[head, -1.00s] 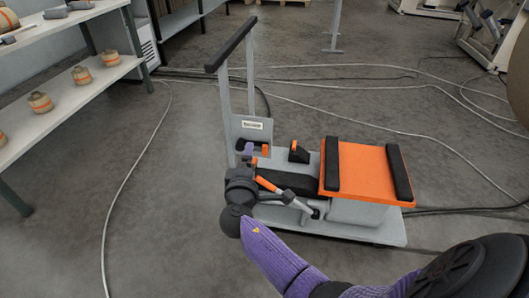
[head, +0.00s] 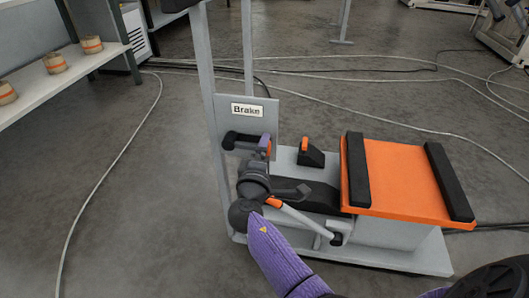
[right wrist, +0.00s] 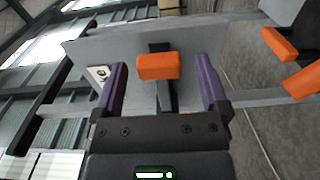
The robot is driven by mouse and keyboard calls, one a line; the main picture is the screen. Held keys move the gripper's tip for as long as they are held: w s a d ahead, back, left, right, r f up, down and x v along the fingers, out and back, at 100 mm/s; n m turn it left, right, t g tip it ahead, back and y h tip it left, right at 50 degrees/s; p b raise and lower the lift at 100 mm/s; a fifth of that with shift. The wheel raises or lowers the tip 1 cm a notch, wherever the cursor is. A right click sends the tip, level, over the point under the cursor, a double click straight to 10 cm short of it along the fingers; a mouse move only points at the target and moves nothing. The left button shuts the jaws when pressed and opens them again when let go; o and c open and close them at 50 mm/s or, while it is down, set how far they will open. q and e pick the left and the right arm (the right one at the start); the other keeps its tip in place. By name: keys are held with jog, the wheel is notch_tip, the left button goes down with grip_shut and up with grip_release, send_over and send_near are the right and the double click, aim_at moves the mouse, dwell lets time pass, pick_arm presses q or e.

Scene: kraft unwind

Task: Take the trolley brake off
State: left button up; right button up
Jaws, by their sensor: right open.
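The trolley has a grey upright panel (head: 200,112) with a "Brake" label (head: 247,110). Below the label is a black brake lever (head: 240,139) with an orange tip. In the right wrist view the orange tip (right wrist: 158,66) lies between my gripper's purple fingers, with visible gaps on both sides. My right gripper (head: 266,147) is open at the lever, partly hidden by its own wrist in the head view. It also shows in the right wrist view (right wrist: 161,72). My left gripper is not in view.
An orange platform (head: 395,180) with black bars covers the trolley's right part. A black wedge with an orange tip (head: 310,153) and a grey rod with an orange grip (head: 300,217) are close to my arm. Shelves with rolls (head: 55,63) stand left. Cables cross the floor.

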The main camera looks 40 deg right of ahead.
jog(key=shift+x, duration=0.9)
jog(key=shift+c, duration=0.3)
grip_shut()
